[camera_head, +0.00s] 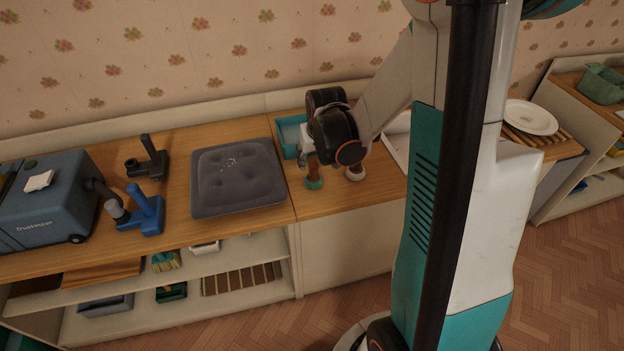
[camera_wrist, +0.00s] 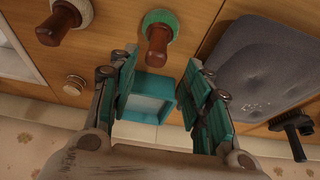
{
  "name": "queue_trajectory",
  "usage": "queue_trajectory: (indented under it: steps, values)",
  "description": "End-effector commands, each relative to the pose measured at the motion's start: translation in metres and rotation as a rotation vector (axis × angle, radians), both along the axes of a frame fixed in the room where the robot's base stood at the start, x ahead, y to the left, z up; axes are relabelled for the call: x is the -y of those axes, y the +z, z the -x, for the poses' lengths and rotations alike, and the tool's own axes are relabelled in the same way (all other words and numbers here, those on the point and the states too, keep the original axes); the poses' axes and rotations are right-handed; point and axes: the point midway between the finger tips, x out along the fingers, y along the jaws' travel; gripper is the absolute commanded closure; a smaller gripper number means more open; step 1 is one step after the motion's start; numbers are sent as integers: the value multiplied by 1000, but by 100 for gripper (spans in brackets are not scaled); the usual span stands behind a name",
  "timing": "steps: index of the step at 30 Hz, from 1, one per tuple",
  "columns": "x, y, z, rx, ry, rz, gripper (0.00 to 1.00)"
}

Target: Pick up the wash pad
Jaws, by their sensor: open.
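Two round pads with upright brown handles stand on the wooden counter; I cannot tell for certain which one is the wash pad. One has a green base (camera_head: 314,183), and it also shows in the wrist view (camera_wrist: 158,22). The other has a pale base (camera_head: 355,174), and it shows at the top left of the wrist view (camera_wrist: 82,8). My gripper (camera_wrist: 163,68) is open and empty, above the counter. In the wrist view the green pad's handle lies just beyond the gap between its fingertips. In the head view my wrist hides much of the fingers.
A teal tray (camera_head: 290,131) stands behind the green pad, near the wall. A grey cushion (camera_head: 236,180) lies to the left. Farther left are a blue tool (camera_head: 150,212), a black tool (camera_head: 147,165) and a blue-grey machine (camera_head: 45,205). A white plate (camera_head: 531,117) stands right.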

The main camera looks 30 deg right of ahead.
Motion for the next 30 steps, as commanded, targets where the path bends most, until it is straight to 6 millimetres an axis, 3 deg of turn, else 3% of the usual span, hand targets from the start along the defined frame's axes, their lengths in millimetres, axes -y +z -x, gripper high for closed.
queue_trajectory:
  steps: [8,17,25,30]
  values:
    - [3,-15,-5,0,0,0,55]
    - [11,-53,-18,0,0,-1,55]
    - [12,-55,-20,0,0,0,55]
    - [12,-55,-20,0,0,0,94]
